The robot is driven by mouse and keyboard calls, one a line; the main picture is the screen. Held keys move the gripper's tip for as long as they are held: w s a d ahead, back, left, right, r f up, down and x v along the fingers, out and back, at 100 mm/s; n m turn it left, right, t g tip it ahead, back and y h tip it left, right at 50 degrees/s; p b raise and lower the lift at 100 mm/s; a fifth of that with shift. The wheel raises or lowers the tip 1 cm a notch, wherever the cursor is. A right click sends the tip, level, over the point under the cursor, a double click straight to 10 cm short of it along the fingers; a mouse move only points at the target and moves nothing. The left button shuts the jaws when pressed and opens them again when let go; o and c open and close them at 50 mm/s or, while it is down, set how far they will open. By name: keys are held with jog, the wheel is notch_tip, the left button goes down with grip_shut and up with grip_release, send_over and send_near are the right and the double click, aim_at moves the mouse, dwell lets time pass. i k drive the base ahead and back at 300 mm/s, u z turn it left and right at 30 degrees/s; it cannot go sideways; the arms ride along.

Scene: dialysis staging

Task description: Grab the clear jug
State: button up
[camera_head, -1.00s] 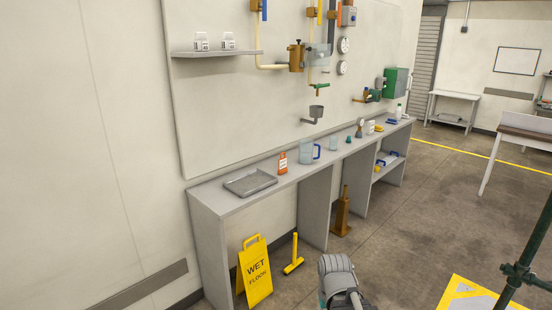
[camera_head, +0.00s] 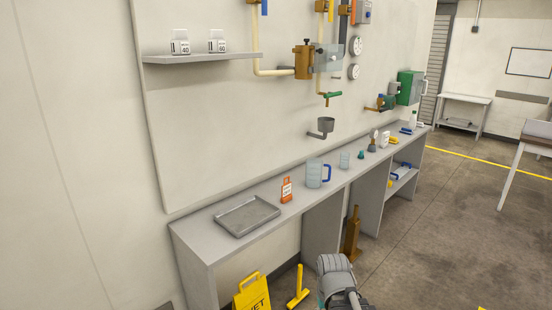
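The clear jug (camera_head: 314,174) stands upright on the grey bench, a pale bluish see-through vessel with a blue handle on its right side. An orange bottle stands to its left and a smaller clear beaker (camera_head: 344,160) to its right. Part of my arm shows at the bottom centre, below and in front of the bench, well apart from the jug. My gripper's fingers are not in view.
The long bench (camera_head: 196,234) runs along the wall, with a grey tray (camera_head: 247,217) and the orange bottle (camera_head: 286,190) on it. A funnel (camera_head: 325,125) hangs above the jug. A yellow wet-floor sign (camera_head: 252,294) stands by the bench. Open floor lies to the right.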

aim_at(314, 167)
jog(key=u, duration=0.05)
jog(key=i, duration=1.4)
jog(key=u, duration=0.1)
